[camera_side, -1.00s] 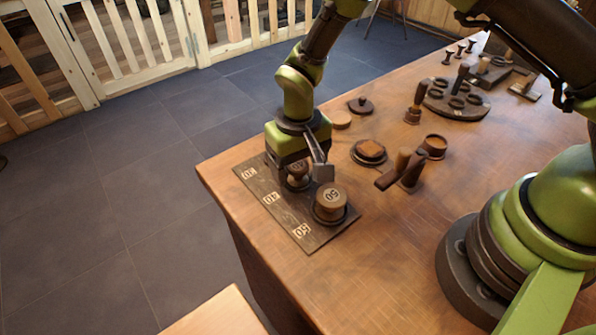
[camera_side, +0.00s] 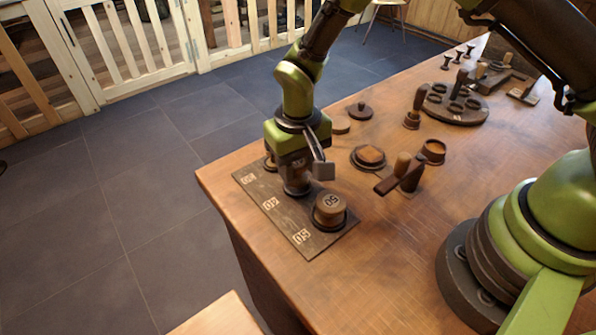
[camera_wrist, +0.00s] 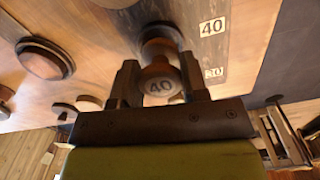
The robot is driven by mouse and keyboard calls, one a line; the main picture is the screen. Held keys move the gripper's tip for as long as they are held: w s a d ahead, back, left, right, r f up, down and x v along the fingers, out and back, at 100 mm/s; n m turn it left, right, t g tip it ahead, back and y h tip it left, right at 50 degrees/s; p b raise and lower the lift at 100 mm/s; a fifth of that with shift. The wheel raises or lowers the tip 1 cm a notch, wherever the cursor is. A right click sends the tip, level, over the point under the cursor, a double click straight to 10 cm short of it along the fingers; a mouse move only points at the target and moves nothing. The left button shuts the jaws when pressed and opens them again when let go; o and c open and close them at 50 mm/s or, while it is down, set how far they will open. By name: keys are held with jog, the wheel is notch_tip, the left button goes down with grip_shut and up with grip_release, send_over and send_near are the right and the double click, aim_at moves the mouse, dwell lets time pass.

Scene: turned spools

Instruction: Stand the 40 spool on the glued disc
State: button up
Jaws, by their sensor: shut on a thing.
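The 40 spool (camera_wrist: 160,85) is upright between the fingers of my gripper (camera_wrist: 161,82), which is shut on it. A dark round disc with an orange-brown patch (camera_side: 369,156), apparently the glued disc, lies to the right on the table.
The 50 spool (camera_side: 330,208) stands on the board close to my gripper. Another spool (camera_side: 269,162) is partly hidden behind it. A wooden-handled tool (camera_side: 402,174), a round cup (camera_side: 434,150) and a dark lid (camera_side: 360,110) stand near the disc. Bare table lies in front.

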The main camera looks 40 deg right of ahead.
jog(key=r, duration=0.2)
jog(key=d+r, duration=0.1)
jog(key=r, duration=0.4)
jog(key=shift+w+d+r, duration=0.1)
jog(key=shift+d+r, duration=0.05)
jog(key=shift+r, duration=0.1)
jog(key=s+d, duration=0.3)
jog(key=d, duration=1.2)
jog(key=shift+s+f, duration=0.1)
jog(key=shift+f, duration=3.15)
jog(key=shift+f, duration=0.8)
jog(key=o, duration=1)
jog(key=shift+c, duration=0.2)
notch_tip(320, 180, up, 9)
jog(key=shift+f, duration=0.2)
